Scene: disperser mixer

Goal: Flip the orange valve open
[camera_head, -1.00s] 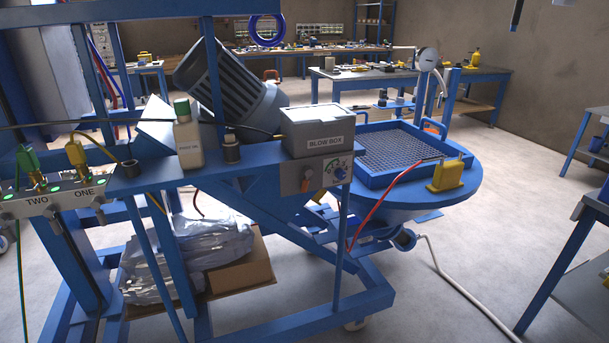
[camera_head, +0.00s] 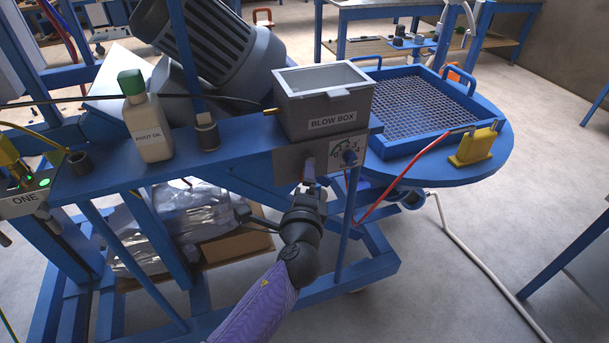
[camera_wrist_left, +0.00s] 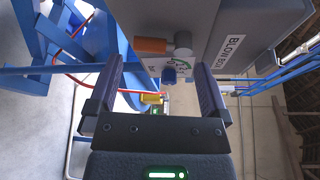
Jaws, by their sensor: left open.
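The orange valve (camera_wrist_left: 150,45) is a short orange handle on a grey round fitting. It sits on the grey panel under the blow box (camera_head: 322,100). My left gripper (camera_head: 311,188) has come up from below, just under that panel, and largely hides the valve in the head view. In the left wrist view the left gripper (camera_wrist_left: 160,64) is open and empty. The orange handle is ahead of its fingertips, toward the left finger, and I cannot tell whether they touch. A blue knob (camera_head: 349,157) with a dial is beside the valve. My right gripper is not in view.
A blue frame post (camera_head: 347,225) stands just right of my left gripper. A pivot oil bottle (camera_head: 148,120) stands on the blue beam.

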